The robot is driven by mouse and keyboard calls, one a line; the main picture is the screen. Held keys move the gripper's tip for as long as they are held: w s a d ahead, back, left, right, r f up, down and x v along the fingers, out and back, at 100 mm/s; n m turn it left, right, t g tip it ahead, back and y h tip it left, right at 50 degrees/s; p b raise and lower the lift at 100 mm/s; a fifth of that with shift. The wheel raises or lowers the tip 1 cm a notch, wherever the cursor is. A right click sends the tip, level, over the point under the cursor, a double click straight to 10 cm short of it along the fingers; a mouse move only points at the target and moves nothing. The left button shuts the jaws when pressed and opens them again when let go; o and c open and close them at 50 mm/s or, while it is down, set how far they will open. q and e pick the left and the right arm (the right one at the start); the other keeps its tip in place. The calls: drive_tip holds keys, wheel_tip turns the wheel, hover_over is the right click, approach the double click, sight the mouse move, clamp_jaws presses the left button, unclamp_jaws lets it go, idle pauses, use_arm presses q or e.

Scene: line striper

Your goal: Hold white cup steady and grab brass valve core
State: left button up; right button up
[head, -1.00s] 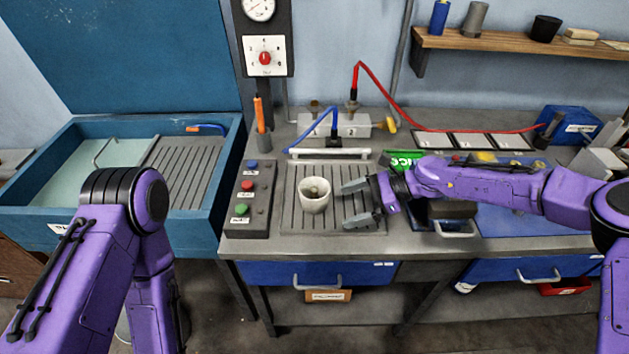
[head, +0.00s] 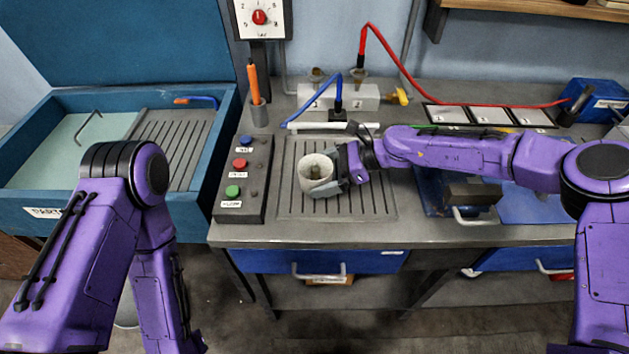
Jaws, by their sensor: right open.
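The white cup (head: 306,178) stands upright on the grooved grey drain plate in the middle of the bench. A small brownish piece (head: 318,172) shows inside the cup; it looks like the brass valve core, but it is too small to be sure. My right gripper (head: 332,174) is open at the cup's right side. One finger lies across the cup's near side, the other is by its far right side. I cannot tell whether they touch it. My left arm comes in at the left and bends down; its gripper is out of view.
A button box (head: 243,180) stands left of the drain plate (head: 352,205). Behind are a valve block (head: 345,97) with blue and red hoses and a white bar (head: 305,127). A blue sink basin (head: 40,192) lies left. The plate's front is clear.

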drive_tip(key=shift+s+a, duration=0.3)
drive_tip(key=shift+s, duration=0.1)
drive_tip(key=shift+w+f, duration=0.1)
drive_tip(key=shift+w, duration=0.1)
drive_tip(key=c, duration=0.3)
drive_tip(key=shift+s, duration=0.1)
drive_tip(key=shift+c, duration=1.3)
